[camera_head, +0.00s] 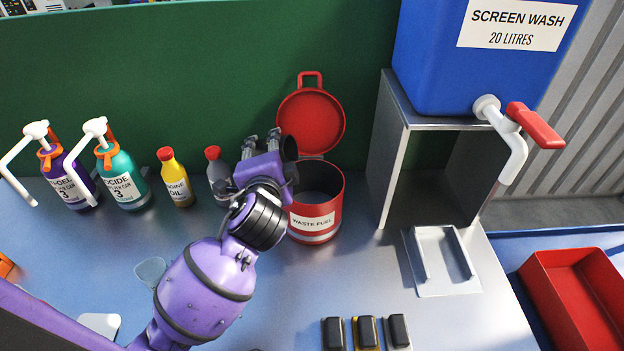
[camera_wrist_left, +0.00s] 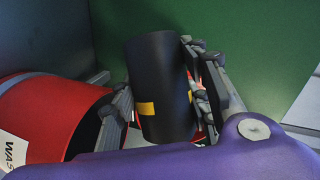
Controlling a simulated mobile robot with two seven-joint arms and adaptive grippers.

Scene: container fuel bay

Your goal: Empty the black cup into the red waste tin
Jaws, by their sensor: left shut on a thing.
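My left gripper (camera_head: 268,143) is shut on the black cup (camera_wrist_left: 158,70), a dark cylinder with yellow marks. In the head view only a dark part of the cup (camera_head: 290,149) shows past the fingers. The fingers (camera_wrist_left: 160,108) grip it from both sides in the wrist view. The red waste tin (camera_head: 328,222), labelled WASTE FUEL, stands on the bench with its round lid (camera_head: 312,122) open at the back. The cup appears near the tin's back left rim. The tin (camera_wrist_left: 45,112) is left of the cup in the wrist view. The cup's contents are hidden.
A grey bottle (camera_head: 216,170), a yellow oil bottle (camera_head: 178,185) and two pump bottles (camera_head: 124,187) stand left of the tin. A metal stand (camera_head: 394,165) with a blue screen wash tank (camera_head: 435,60) is to the right. The bench front holds small dark blocks (camera_head: 366,330).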

